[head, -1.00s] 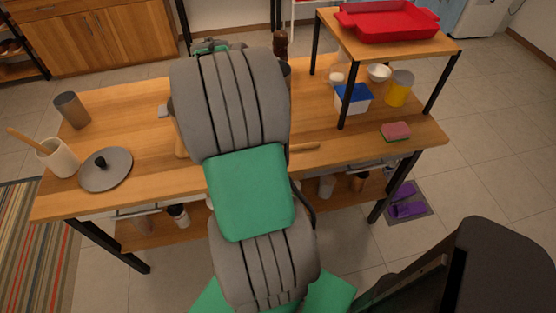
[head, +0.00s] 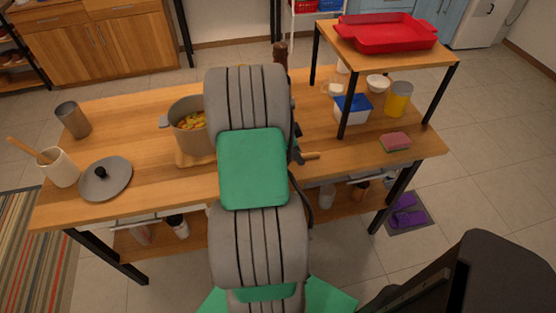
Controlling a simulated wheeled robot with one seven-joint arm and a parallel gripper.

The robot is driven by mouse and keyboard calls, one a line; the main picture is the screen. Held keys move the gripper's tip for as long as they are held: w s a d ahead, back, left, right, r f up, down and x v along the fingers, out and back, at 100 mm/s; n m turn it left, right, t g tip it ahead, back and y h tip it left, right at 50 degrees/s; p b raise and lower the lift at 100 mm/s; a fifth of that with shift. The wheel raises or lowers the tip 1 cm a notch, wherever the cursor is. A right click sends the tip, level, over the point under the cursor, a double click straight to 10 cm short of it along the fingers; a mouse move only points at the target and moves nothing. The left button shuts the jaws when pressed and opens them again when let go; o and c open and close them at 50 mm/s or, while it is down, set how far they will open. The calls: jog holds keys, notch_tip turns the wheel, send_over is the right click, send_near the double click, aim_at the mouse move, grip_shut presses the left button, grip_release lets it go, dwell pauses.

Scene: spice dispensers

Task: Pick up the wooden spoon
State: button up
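A light wooden handle (head: 311,156), perhaps the wooden spoon's, shows on or just above the table to the right of my arm; its other end is hidden. A dark part, apparently of my gripper (head: 296,152), shows beside that handle. The fingertips are hidden behind my arm, so I cannot tell whether they are open or shut, or touch the handle. Another wooden handle (head: 22,147) leans out of a white crock (head: 60,168) at the table's left end.
A pot (head: 193,143) with yellow food stands on a wooden board left of my arm. A lid (head: 105,180) and a grey-brown cup (head: 73,120) are further left. A raised shelf (head: 385,57) with a red tray (head: 385,32) and a sponge (head: 396,142) are at right.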

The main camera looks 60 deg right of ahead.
grip_shut()
dwell(0.5)
